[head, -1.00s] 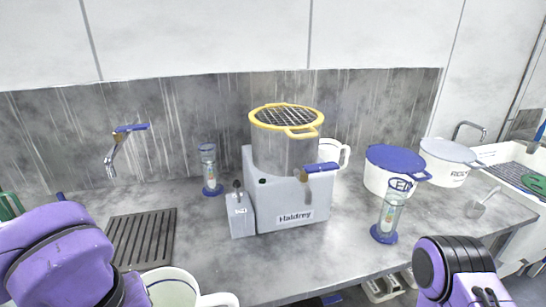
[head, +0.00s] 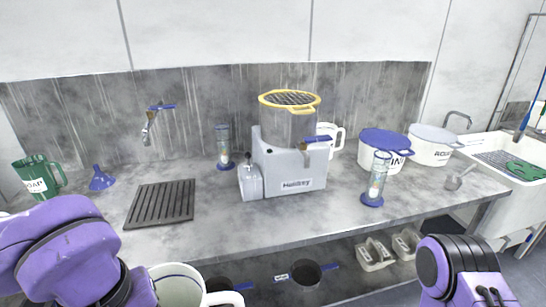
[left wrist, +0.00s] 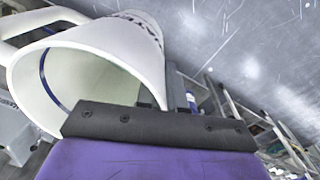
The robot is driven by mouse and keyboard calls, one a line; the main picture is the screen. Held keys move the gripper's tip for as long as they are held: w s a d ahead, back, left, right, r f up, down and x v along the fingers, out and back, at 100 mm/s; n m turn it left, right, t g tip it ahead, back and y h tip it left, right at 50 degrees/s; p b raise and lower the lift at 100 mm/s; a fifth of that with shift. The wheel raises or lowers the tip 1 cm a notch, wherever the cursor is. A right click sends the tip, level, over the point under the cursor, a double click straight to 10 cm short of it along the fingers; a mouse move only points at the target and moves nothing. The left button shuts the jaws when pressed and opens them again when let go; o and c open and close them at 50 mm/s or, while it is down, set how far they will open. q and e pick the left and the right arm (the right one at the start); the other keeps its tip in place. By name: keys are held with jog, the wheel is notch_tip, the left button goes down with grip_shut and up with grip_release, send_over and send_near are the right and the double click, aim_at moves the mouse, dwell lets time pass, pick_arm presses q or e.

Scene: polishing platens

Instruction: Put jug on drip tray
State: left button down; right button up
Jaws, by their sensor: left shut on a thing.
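A white jug (head: 176,286) with a dark line inside its rim shows at the bottom of the head view, in front of the worktop. In the left wrist view the jug (left wrist: 125,45) fills the upper left, with its open mouth, handle and some dark lettering in sight. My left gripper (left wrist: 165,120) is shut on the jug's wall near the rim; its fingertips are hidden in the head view. The dark slatted drip tray (head: 160,203) lies empty on the worktop, beyond the jug and a little left. My right gripper is out of view.
A tap (head: 150,128) is on the wall above the tray. A green jug (head: 38,178) and blue funnel (head: 101,180) stand left. A grey machine (head: 290,165) stands right of the tray, with glass cylinders (head: 376,180) about. Pans (head: 306,273) sit on a lower shelf.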

aim_at(161, 275)
pick_arm(q)
jog(key=shift+w+m, duration=0.25)
jog(key=shift+m, duration=0.05)
jog(key=w+m, duration=0.1)
jog(key=w, duration=0.1)
jog(key=w+r+m, duration=0.1)
jog(key=w, duration=0.2)
jog(key=w+r+m, duration=0.1)
jog(key=w, duration=0.1)
jog(key=shift+w+d+r, duration=0.25)
jog(key=shift+w+d, duration=0.05)
jog(key=w+a+f+m+b, duration=0.1)
jog(key=w+f+m, duration=0.1)
jog(key=w+f, duration=0.4)
jog(key=w+a+f+m+b, duration=0.15)
jog(key=w+f, duration=0.25)
jog(key=w, duration=0.4)
notch_tip(161, 275, down, 9)
jog(key=d, duration=0.1)
jog(key=shift+s+d, duration=0.2)
jog(key=shift+s, duration=0.15)
jog(key=shift+f, duration=0.1)
